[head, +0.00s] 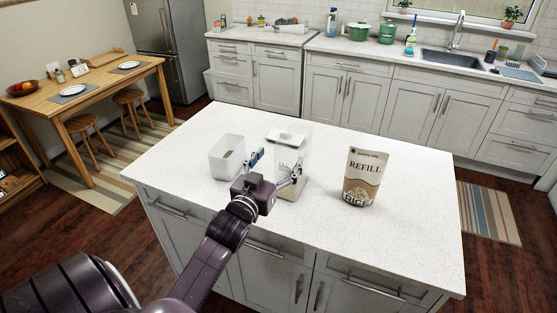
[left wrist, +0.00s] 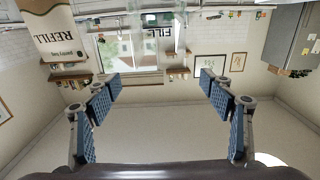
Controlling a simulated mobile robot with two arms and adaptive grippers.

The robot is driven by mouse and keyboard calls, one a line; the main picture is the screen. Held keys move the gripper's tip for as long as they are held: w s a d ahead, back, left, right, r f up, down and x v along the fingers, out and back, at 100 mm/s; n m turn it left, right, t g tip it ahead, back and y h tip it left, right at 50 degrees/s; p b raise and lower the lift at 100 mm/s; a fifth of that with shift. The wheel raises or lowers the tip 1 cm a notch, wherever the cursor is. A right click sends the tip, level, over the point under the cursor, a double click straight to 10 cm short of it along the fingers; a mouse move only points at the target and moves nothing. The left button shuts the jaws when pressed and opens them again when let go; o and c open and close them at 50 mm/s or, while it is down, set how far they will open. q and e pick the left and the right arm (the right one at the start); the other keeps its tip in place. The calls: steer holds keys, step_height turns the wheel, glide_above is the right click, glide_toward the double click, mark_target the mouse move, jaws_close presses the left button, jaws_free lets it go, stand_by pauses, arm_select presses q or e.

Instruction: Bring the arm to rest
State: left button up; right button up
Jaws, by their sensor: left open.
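My left gripper (head: 275,166) reaches over the white island from the front left, its two fingers spread apart with nothing held between them. In the left wrist view the blue-padded fingers (left wrist: 162,95) stand wide apart, with only the room behind. A clear container (head: 302,158) with a white lid (head: 286,137) stands at the gripper, partly hidden behind it; some pale contents show low down. I cannot tell whether a finger touches it. The right gripper is not in view.
A rice refill pouch (head: 363,178) stands upright on the island (head: 410,230), right of the gripper; it also shows in the left wrist view (left wrist: 50,35). A whitish open bin (head: 227,157) stands on the left. The island's right and front are clear.

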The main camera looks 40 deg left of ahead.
arm_select(q)
steer(key=s+d+f+m+g+h, duration=0.1)
steer(key=s+d+f+g+h, duration=0.1)
steer(key=s+d+f+g, duration=0.45)
steer(key=s+d+f+m+g+h, duration=0.1)
steer(key=s+d+f, duration=0.35)
steer(key=f, duration=0.45)
steer(key=s+d+f+m+g+h, duration=0.1)
steer(key=s+d+f+g, duration=0.15)
steer(key=s, duration=0.45)
steer(key=s+d+f+m+g, duration=0.1)
steer(key=s+d+f+g, duration=0.15)
steer(key=s, duration=0.35)
steer(key=s+d+f+m+g+h, duration=0.1)
steer(key=s+d+g, duration=0.1)
steer(key=s+d, duration=0.35)
step_height(320, 180, down, 28)
steer(key=s+a+b, duration=0.2)
steer(key=b, duration=0.1)
steer(key=s+a+f+g+b, duration=0.2)
steer(key=s+a+f, duration=0.1)
steer(key=s+f, duration=1.4)
step_height(320, 180, down, 3)
steer(key=shift+s+r+y, duration=0.1)
steer(key=shift+s+y, duration=0.2)
